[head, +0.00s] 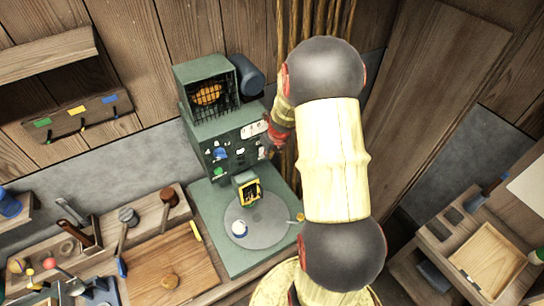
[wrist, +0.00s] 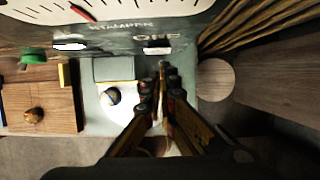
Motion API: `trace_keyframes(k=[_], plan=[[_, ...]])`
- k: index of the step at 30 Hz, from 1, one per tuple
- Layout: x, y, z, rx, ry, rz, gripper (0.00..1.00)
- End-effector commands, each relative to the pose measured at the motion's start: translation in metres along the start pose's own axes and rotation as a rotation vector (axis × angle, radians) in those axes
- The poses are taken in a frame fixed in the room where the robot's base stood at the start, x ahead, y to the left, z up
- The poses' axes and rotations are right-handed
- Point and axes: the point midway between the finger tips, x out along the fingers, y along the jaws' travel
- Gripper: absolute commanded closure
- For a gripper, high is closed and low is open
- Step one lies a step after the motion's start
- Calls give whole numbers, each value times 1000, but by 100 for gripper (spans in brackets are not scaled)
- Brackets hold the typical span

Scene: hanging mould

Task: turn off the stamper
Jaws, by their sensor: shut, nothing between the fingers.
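The stamper (head: 205,122) is a dark green machine against the back wall, with a round grey plate on its base and a small yellow-framed part above the plate. Its front panel (wrist: 110,40) spans the top of the wrist view, with a dial with a red needle (wrist: 82,13) and the word STAMPER. A small pale piece (wrist: 157,46) sits under lettering on the panel; I cannot tell its switch position. My gripper (wrist: 163,68) is shut and empty, fingertips just below that piece; I cannot tell if they touch. In the head view my gripper (head: 270,148) is at the panel's right side, partly hidden by my arm.
A wooden bench (head: 150,262) with hammers and tools lies left of the stamper. A white round object (head: 239,229) sits on the plate. Hanging brown rods (head: 318,20) stand close on the right. Another bench with a wooden tray (head: 487,262) is at far right.

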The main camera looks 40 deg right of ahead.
Motion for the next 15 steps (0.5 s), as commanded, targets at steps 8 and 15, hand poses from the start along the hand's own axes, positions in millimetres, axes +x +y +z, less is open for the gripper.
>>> trace_keyframes(k=[8, 15], plan=[[1, 0, 4, 1, 0, 0, 100], [0, 0, 6, 1, 1, 1, 100]])
